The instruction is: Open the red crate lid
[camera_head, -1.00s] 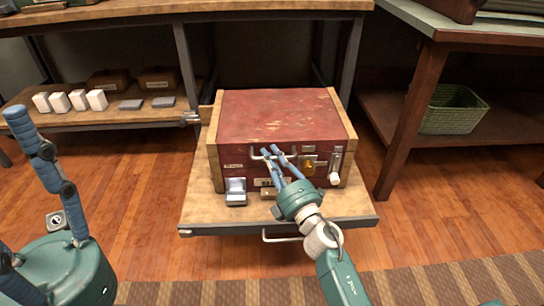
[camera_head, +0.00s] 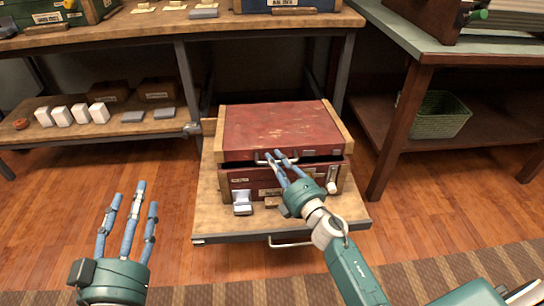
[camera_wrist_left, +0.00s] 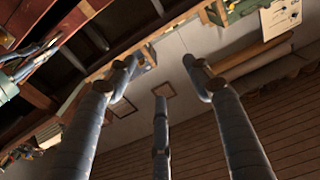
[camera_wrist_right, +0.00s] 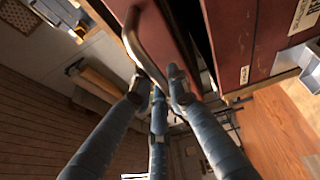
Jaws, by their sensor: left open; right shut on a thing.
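The red crate (camera_head: 284,180) stands on a pulled-out wooden shelf board (camera_head: 205,225). Its red lid (camera_head: 275,128) is tilted up slightly at the front, with a dark gap between lid and box. My right gripper (camera_head: 280,158) is shut on the metal handle at the lid's front edge. The right wrist view shows the handle (camera_wrist_right: 145,50) between the blue fingers and the dark gap beside the lid. My left gripper (camera_head: 128,205) is open and empty, left of the crate and apart from it; its fingers point upward.
A small silver-grey box (camera_head: 242,204) sits on the board before the crate. White blocks (camera_head: 80,114) stand on the low left shelf. A green basket (camera_head: 440,115) is under the right table. The workbench (camera_head: 250,22) overhangs behind the crate.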

